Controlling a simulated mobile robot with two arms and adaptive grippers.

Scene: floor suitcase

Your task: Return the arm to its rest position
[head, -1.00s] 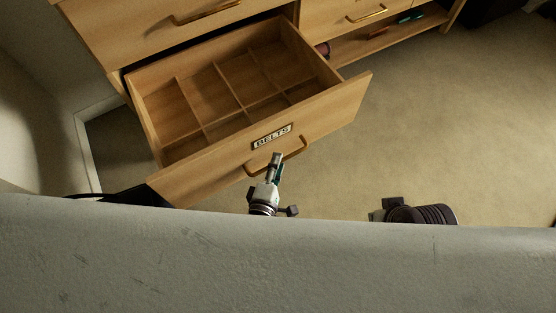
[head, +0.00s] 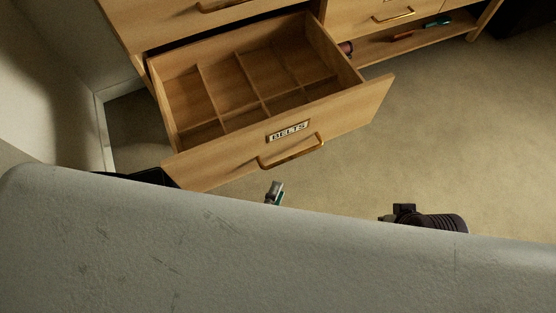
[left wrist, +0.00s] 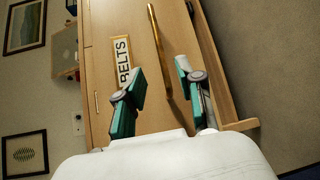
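The wooden drawer labelled BELTS (head: 226,164) is pulled out, and its divided compartments look empty. Its brass handle (head: 291,154) is on the front panel. In the head view, only the tip of my left gripper (head: 275,191) shows, just below the handle and apart from it. The grey surface in front hides the rest. In the left wrist view, the gripper's two teal-sided fingers (left wrist: 158,78) are spread. The handle (left wrist: 157,38) lies ahead, seen between them, with nothing held. My right gripper's fingers are not in view.
A dark ribbed part (head: 435,223) shows at the right above the grey surface. A low shelf (head: 400,46) at the back holds small items. Open carpet (head: 450,130) lies right of the drawer.

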